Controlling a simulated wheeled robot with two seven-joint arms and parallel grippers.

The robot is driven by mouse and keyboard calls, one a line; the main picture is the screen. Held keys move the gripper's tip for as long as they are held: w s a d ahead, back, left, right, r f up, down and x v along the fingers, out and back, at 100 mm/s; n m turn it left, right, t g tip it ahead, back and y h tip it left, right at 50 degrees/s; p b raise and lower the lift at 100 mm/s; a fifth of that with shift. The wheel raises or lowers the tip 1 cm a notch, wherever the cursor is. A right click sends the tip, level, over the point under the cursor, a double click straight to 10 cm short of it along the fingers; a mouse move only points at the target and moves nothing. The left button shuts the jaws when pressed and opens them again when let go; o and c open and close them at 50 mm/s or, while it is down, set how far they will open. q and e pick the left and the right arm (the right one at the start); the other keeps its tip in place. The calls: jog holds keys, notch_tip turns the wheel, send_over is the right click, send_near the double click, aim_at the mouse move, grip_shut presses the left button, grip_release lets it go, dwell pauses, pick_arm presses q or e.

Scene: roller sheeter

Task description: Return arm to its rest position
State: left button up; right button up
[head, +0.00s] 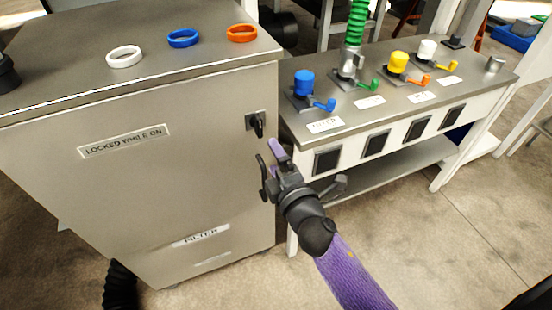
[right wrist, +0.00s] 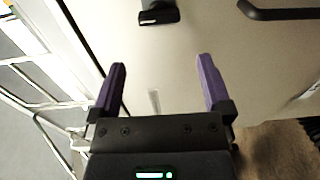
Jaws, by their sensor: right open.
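My right gripper (head: 272,165) is in front of the grey metal cabinet (head: 130,185), near its right edge and below a small black latch (head: 257,126). In the right wrist view the two purple fingers of my right gripper (right wrist: 160,85) are spread apart with nothing between them. Beyond the fingers a black latch (right wrist: 158,12) shows on the cabinet face (right wrist: 180,50), apart from the fingertips. My right arm (head: 350,275) has a purple sleeve and comes in from the bottom. My left gripper is not in view.
White, blue (head: 184,38) and orange rings lie on the cabinet top. To the right a bench (head: 440,110) holds blue, yellow and white capped valves and a green hose (head: 357,22). A black hose (head: 120,285) lies at the cabinet's foot. The floor (head: 450,240) at the lower right is clear.

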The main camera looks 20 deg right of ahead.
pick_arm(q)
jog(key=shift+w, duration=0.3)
pick_arm(e)
jog(key=s+d+f+m+g+p, duration=0.1)
jog(key=s+f+m+g+p, duration=0.8)
jog(key=s+f, duration=0.6)
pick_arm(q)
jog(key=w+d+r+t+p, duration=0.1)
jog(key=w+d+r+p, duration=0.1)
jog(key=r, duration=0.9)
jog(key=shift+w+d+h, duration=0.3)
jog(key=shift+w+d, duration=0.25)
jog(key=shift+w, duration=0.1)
pick_arm(e)
jog(key=s+d+f+m+g, duration=0.1)
jog(key=s+f+m+g, duration=0.2)
jog(key=s, duration=1)
jog(key=s+d+f+m+g, duration=0.1)
jog(key=s+f+m+g, duration=0.3)
jog(key=s+f, duration=0.3)
jog(key=s+g, duration=0.1)
jog(key=s, duration=0.4)
jog(key=shift+s+f+h, duration=0.35)
jog(key=shift+f+h, duration=0.05)
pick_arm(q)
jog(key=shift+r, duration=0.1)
